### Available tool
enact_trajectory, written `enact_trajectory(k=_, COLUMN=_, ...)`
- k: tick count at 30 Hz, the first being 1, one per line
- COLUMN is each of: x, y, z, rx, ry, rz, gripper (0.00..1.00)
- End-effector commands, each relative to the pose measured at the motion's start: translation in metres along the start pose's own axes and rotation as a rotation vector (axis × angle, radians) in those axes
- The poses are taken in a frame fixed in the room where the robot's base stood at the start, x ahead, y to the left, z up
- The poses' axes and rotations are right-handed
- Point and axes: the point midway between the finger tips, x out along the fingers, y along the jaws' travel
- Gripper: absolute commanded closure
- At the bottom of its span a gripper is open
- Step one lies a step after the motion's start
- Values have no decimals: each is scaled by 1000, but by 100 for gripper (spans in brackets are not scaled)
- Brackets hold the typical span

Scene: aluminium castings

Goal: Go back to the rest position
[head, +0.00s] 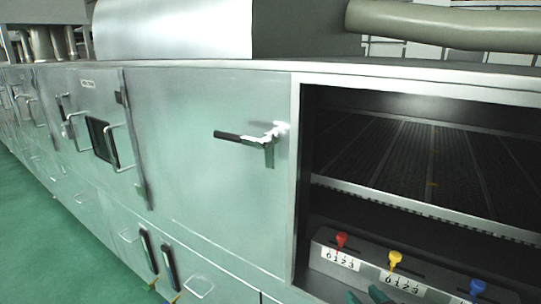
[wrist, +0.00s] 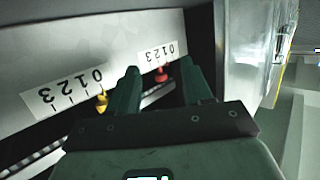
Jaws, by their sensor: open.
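My gripper (wrist: 160,68) is open and empty in the wrist view, its two dark green fingers apart. Its fingertips (head: 365,296) just show at the bottom edge of the head view, below the lever panel. The red lever (head: 341,240) appears between the fingers in the wrist view (wrist: 162,74), beyond them; I see no contact. The yellow lever (head: 395,258) also shows left of the fingers in the wrist view (wrist: 101,102). The blue lever (head: 477,287) is at the lower right of the head view. The rest of my arm is hidden.
The levers sit on a metal panel (head: 325,254) with number labels (head: 341,258), inside an open bay. A dark slatted conveyor (head: 440,150) lies above it. Left is a closed steel door with a dark handle (head: 228,135). Green floor (head: 30,220) is clear at far left.

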Motion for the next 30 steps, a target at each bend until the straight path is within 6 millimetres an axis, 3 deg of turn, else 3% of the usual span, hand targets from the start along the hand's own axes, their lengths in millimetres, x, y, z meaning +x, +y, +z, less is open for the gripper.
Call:
enact_trajectory(k=3, x=-42, y=-5, z=56, rx=17, ry=-244, rz=6, gripper=50)
enact_trajectory(k=6, x=-85, y=-6, z=96, rx=39, ry=-447, rz=34, gripper=50)
enact_trajectory(k=13, x=-197, y=-4, z=160, rx=108, ry=-860, rz=147, gripper=50)
enact_trajectory(k=18, x=-251, y=-6, z=218, rx=137, ry=-1092, rz=163, gripper=50)
enact_trajectory(k=24, x=-285, y=-9, z=245, rx=152, ry=-1221, rz=166, gripper=50)
enact_trajectory(k=30, x=-287, y=-9, z=247, rx=154, ry=-1230, rz=166, gripper=50)
